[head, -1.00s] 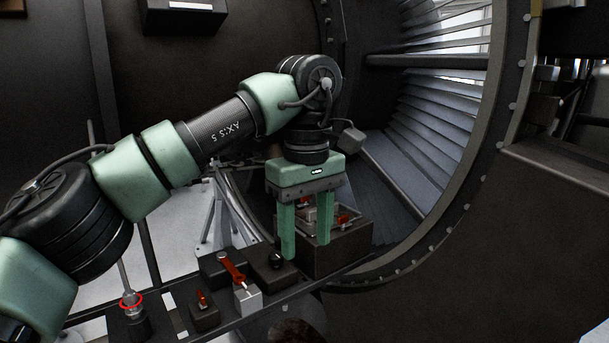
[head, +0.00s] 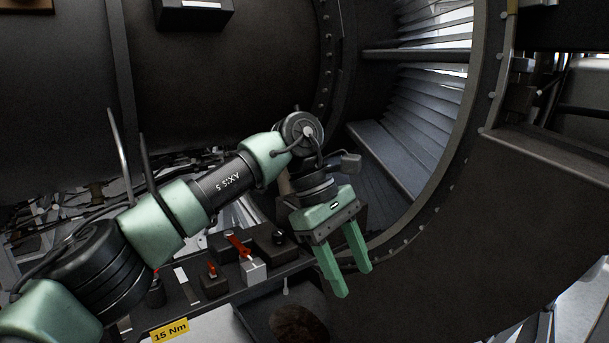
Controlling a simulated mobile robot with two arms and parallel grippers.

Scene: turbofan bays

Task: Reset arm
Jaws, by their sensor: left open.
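My left arm comes in from the left in the head view. Its green gripper (head: 356,278) is open, with its two fingers apart and nothing between them. The fingers point down and slightly right, in front of the dark lower casing of the turbofan, to the right of the shelf with tools. My right gripper is not in view.
A dark shelf holds a grey block with a red-handled tool (head: 238,246), a small block with a red piece (head: 212,271) and a black knob (head: 279,238). A yellow "15 Nm" label (head: 170,330) is at the bottom. The fan ring (head: 480,110) curves behind.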

